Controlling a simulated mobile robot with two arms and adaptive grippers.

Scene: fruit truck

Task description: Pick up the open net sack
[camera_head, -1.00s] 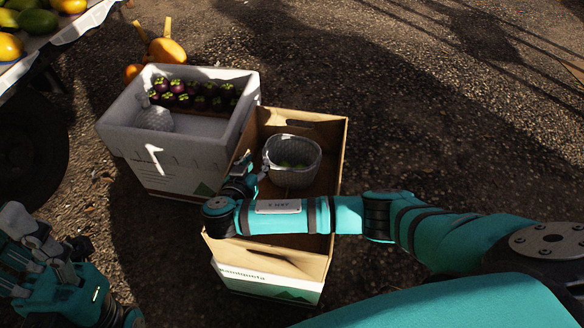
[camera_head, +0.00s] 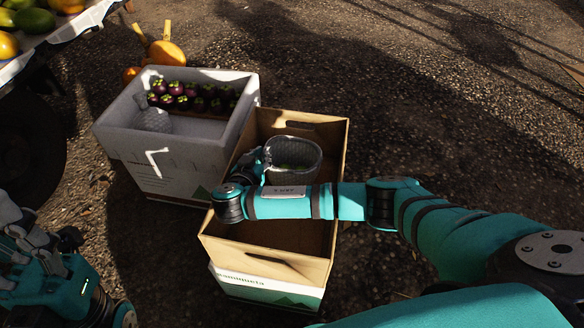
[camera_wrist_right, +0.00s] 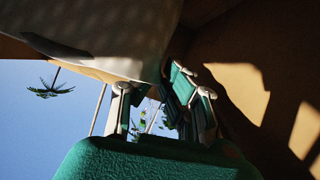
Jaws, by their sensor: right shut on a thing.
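The open net sack (camera_head: 298,158) is a pale grey mesh bag with a wide, dark-rimmed mouth. It stands in the far part of the cardboard box (camera_head: 339,150), with something greenish dimly visible inside. My right gripper (camera_head: 263,163) is at the sack's left side, shut on its edge. In the right wrist view the sack's pale mesh (camera_wrist_right: 110,30) fills the upper left, against the gripper's fingers (camera_wrist_right: 160,95). The exact grip point is partly hidden. My left gripper (camera_head: 40,245) is at the lower left, away from the boxes; its opening is unclear.
A white foam crate (camera_head: 250,100) adjoins the box on the left, holding dark purple fruit (camera_head: 190,95) and a pale netted bundle (camera_head: 154,118). An orange-yellow fruit (camera_head: 167,53) lies behind it. Box walls surround the sack. Gravel on the right is clear.

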